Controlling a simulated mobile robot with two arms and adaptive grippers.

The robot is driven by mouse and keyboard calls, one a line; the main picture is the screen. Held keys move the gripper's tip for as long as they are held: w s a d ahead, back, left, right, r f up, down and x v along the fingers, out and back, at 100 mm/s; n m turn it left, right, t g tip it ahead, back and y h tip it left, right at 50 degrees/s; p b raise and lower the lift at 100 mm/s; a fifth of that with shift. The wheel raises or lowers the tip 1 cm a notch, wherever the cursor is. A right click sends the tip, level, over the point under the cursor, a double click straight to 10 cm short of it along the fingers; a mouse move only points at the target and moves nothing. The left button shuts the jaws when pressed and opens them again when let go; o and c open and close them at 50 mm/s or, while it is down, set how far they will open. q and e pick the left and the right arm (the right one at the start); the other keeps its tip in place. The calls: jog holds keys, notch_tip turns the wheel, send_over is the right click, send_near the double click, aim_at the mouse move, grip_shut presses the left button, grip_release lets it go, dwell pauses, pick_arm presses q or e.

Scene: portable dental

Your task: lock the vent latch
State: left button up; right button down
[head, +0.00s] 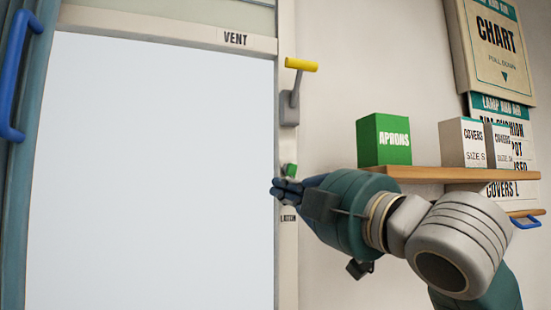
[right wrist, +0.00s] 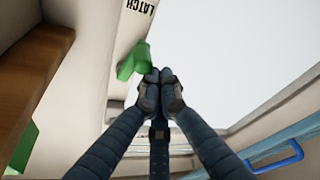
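The vent latch (head: 290,170) is a small green piece on the white window frame, just above a "LATCH" label (head: 289,217). In the right wrist view the green latch (right wrist: 133,62) sticks out from the frame. My right gripper (head: 278,187) is at the frame just below the latch, its dark fingers pointing left. In the right wrist view its fingertips (right wrist: 159,75) are drawn together with nothing seen between them. They are right beside the latch's end; I cannot tell whether they touch. My left gripper is not in view.
A yellow-handled crank (head: 301,65) on a grey mount sits above the latch. A wooden shelf (head: 450,174) at right holds a green aprons box (head: 384,140) and white covers boxes (head: 463,143). A blue handle (head: 14,75) is at far left.

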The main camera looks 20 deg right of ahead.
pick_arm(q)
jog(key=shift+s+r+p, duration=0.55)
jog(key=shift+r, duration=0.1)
pick_arm(e)
jog(key=shift+d+f+n, duration=0.4)
jog(key=shift+d+n, duration=0.15)
jog(key=shift+n, duration=0.55)
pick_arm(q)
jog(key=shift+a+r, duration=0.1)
